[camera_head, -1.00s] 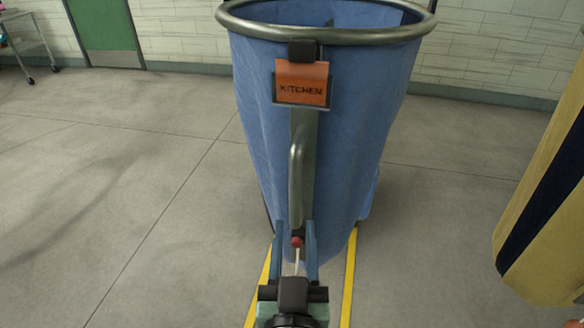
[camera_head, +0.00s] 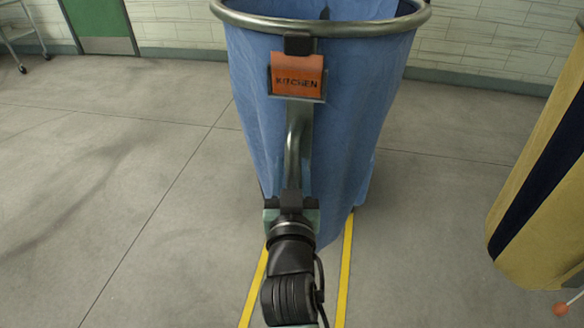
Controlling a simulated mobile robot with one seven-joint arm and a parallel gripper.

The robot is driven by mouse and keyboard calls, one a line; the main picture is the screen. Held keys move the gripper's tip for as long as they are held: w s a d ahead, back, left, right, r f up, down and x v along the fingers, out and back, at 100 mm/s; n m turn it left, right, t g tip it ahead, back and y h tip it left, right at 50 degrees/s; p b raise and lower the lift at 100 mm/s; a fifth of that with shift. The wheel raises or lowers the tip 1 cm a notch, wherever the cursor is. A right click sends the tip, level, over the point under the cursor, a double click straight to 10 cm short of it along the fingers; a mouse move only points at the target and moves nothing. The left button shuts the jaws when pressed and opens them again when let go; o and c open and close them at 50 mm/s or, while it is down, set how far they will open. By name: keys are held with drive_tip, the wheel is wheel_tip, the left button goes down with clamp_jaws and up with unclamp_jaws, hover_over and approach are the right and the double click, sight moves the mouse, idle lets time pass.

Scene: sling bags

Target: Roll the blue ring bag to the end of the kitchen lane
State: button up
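The blue ring bag (camera_head: 350,100) hangs upright from a round metal ring in front of me. It carries an orange "KITCHEN" tag (camera_head: 297,79). A curved metal handle (camera_head: 293,150) runs down its near side below the tag. My gripper (camera_head: 291,196) is at the lower end of this handle, seen from behind. Its fingers are hidden by the hand, so I cannot tell whether they are closed on the handle. The kitchen lane shows as two yellow floor lines, left (camera_head: 255,287) and right (camera_head: 345,270), running under the bag.
A yellow and dark-blue bag (camera_head: 520,225) stands close on the right. A small orange ball on a pale rod (camera_head: 561,309) shows at lower right. A pale brick wall (camera_head: 480,45), a green door (camera_head: 98,22) and a wheeled metal rack (camera_head: 22,40) are behind. The left floor is clear.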

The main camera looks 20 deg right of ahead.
clamp_jaws()
idle(1.4)
